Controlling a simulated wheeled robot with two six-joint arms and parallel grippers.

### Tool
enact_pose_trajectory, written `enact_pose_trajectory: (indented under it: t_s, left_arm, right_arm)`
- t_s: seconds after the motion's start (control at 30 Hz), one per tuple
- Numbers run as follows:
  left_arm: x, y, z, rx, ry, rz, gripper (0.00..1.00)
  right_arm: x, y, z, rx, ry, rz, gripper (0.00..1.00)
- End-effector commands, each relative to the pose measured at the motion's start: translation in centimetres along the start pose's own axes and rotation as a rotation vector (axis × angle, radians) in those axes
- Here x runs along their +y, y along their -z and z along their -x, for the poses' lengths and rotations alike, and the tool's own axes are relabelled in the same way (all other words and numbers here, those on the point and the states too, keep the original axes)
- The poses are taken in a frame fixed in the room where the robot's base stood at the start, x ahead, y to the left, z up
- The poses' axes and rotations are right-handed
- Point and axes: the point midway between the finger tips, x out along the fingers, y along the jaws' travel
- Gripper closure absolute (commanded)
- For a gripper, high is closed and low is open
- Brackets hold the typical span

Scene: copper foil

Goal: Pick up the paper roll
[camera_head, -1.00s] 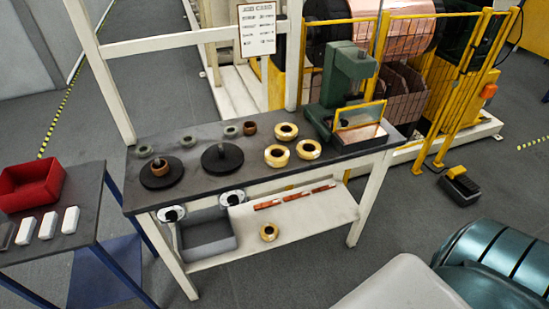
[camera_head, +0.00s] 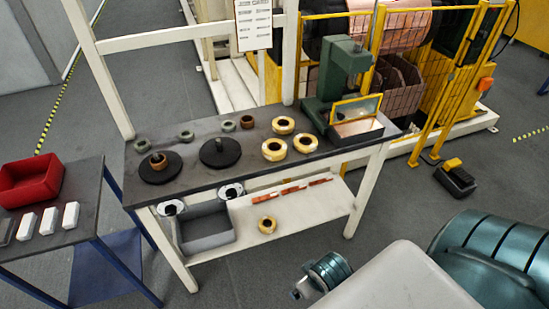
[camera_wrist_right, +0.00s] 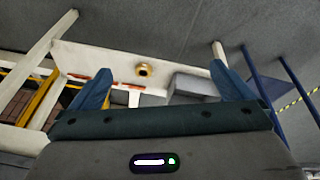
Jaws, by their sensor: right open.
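Several yellow-cream rolls with dark centres show in the head view; I cannot tell which one is meant by the paper roll. Three rolls (camera_head: 283,125) lie on the dark bench top (camera_head: 196,178), right of the middle. One more roll (camera_head: 267,225) lies on the white lower shelf (camera_head: 325,213), right of the grey bin (camera_head: 205,228). In the right wrist view the shelf roll (camera_wrist_right: 144,70) appears between my fingers but well beyond them. My right gripper (camera_wrist_right: 160,70) is open and empty. My left gripper is not in view.
Two black discs (camera_head: 220,152) stand on the bench's left half, and a green press (camera_head: 343,75) on its right. Copper strips (camera_head: 294,187) lie along the shelf's back. A blue-legged side table (camera_head: 85,228) with a red bin (camera_head: 32,182) is at left. Floor before the shelf is clear.

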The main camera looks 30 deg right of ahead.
Motion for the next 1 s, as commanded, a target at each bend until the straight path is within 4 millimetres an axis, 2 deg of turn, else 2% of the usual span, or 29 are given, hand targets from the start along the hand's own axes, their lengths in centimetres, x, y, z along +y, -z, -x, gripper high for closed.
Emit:
enact_pose_trajectory:
  t_s: [0.1,0.27,0.33,0.47,0.77,0.87,1.0]
  left_arm:
    - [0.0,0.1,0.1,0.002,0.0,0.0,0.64]
    - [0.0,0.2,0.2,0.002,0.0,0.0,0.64]
    - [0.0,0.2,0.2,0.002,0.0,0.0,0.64]
    - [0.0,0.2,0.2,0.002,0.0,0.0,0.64]
    - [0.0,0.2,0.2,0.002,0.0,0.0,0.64]
    - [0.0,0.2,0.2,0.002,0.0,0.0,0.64]
    - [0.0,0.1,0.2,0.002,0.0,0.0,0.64]
  right_arm:
    - [0.0,0.4,2.9,0.012,0.0,0.003,0.0]
    - [0.1,1.0,6.3,0.023,-0.001,0.007,0.0]
    - [0.3,1.9,7.5,0.025,-0.002,0.014,0.0]
    - [0.7,3.3,6.9,0.008,-0.002,0.022,0.0]
    - [1.9,7.5,3.8,-0.027,-0.007,0.037,0.0]
    - [2.6,9.6,2.6,-0.044,-0.009,0.041,0.0]
    - [4.2,13.9,0.8,-0.076,-0.014,0.045,0.0]
